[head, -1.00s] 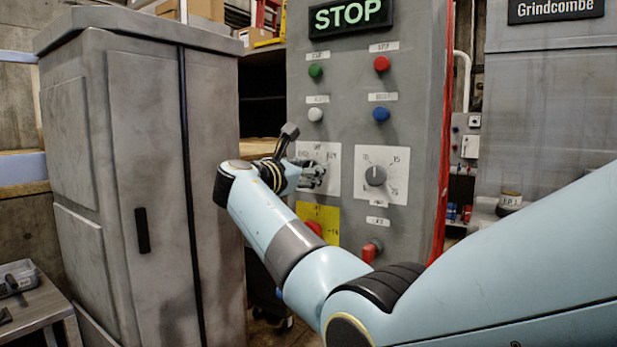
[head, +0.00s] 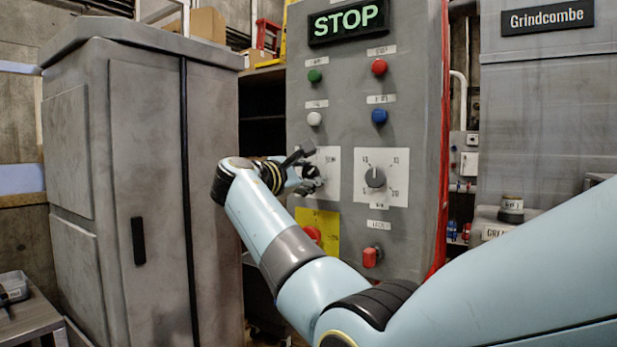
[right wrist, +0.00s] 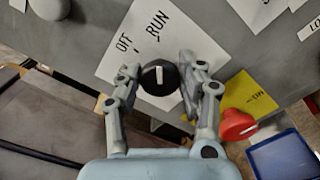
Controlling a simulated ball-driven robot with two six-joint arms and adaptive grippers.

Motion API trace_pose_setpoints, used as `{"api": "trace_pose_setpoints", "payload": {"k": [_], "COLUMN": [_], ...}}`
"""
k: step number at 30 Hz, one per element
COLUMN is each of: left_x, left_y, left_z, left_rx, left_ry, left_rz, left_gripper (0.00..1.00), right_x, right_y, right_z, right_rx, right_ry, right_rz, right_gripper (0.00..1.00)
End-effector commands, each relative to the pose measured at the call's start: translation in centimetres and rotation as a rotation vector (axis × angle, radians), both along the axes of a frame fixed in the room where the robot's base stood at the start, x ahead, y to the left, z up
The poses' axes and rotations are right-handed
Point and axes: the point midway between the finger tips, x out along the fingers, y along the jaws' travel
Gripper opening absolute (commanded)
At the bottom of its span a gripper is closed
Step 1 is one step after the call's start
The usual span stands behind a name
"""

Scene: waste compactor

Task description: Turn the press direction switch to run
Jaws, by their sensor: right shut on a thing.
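The press direction switch is a black round knob (right wrist: 158,77) with a white pointer line, on a white plate (right wrist: 112,62) lettered OFF and RUN. In the right wrist view its line points up the picture, roughly toward RUN; exact alignment is unclear. My right gripper (right wrist: 159,80) is shut on the knob, one finger on each side. In the head view the right gripper (head: 312,177) is at the plate (head: 331,160) on the grey panel and hides most of the switch. My left gripper is not in view.
Right of the switch is a second dial (head: 375,177). Several buttons and a lit STOP sign (head: 348,18) are above. A red knob on a yellow plate (head: 328,226) and a red switch (head: 371,256) are below. A grey cabinet (head: 150,180) stands left.

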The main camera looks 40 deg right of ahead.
Motion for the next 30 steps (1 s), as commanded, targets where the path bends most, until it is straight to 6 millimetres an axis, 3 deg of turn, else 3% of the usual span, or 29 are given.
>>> {"api": "trace_pose_setpoints", "payload": {"k": [9, 10, 15, 24, 30], "left_x": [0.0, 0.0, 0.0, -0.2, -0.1], "left_y": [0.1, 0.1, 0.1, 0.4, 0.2], "left_z": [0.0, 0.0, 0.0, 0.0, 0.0], "left_rx": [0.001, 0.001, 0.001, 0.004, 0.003], "left_ry": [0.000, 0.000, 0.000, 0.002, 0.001], "left_rz": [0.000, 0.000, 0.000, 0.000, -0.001], "left_gripper": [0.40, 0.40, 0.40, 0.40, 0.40], "right_x": [0.0, 0.0, 0.0, -0.1, -1.1], "right_y": [0.1, 0.1, 0.0, 0.3, 3.1], "right_z": [-0.1, -0.1, -0.1, -0.1, -0.2], "right_rx": [0.004, 0.004, 0.003, 0.002, 0.005], "right_ry": [0.000, 0.000, 0.000, 0.000, 0.000], "right_rz": [0.001, 0.001, 0.000, 0.001, 0.004], "right_gripper": [0.06, 0.40, 0.61, 0.61, 0.61]}}
